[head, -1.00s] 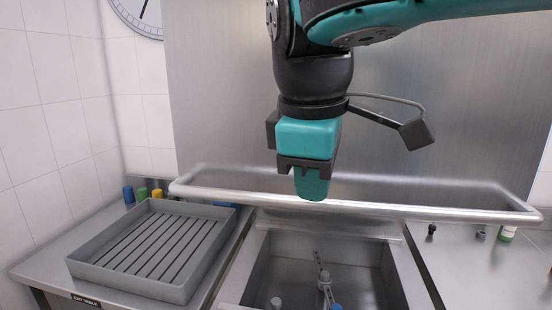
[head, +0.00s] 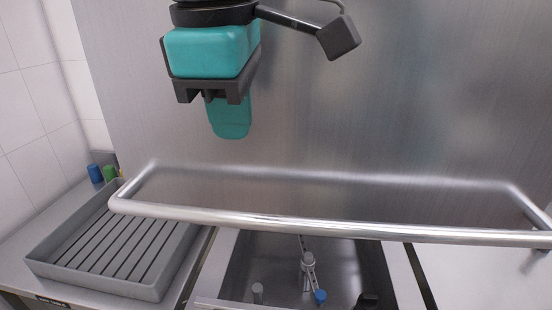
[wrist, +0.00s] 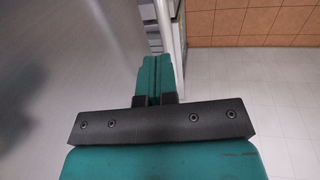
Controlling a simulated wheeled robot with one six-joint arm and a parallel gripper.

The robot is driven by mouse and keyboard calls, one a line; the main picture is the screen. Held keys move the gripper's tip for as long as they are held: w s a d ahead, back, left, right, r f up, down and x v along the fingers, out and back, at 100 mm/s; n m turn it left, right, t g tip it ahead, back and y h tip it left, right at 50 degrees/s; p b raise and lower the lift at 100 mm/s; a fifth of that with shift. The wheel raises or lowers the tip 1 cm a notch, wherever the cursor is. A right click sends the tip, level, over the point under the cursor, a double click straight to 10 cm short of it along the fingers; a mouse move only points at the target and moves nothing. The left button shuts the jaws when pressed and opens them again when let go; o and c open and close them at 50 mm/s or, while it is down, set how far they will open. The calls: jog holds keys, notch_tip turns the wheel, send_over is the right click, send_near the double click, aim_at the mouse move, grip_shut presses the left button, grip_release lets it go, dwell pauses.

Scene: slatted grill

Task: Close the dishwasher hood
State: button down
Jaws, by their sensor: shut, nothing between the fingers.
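The dishwasher hood (head: 330,110) is a large brushed-steel panel filling the back of the head view. A thick steel bar handle (head: 330,228) runs across its lower front. The hood stands raised, with the open wash basin (head: 270,268) showing below the handle. My gripper (head: 230,130) is shut and empty. It hangs above the left part of the handle, apart from it in the picture. Its closed teal fingers also show in the wrist view (wrist: 153,80), with a blurred steel surface to the left. Depth between fingers and handle is hard to tell.
A grey slatted tray (head: 110,245) sits on the counter at left. Blue and green capped bottles (head: 102,173) stand behind it. Spray arm parts (head: 307,268) stand in the basin. In the wrist view, pale floor tiles (wrist: 230,80) look clear.

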aim_at(244, 215)
jog(key=f+b, duration=0.2)
jog(key=f, duration=0.2)
jog(key=w+f+b, duration=0.1)
jog(key=f+b, duration=0.2)
jog(key=f, duration=0.1)
jog(key=w+f+b, duration=0.1)
jog(key=f+b, duration=0.2)
jog(key=f, duration=0.1)
jog(key=shift+w+a+f+b, duration=0.1)
jog(key=shift+w+f+b, duration=0.15)
jog(key=shift+f, duration=0.45)
jog(key=shift+f, duration=0.15)
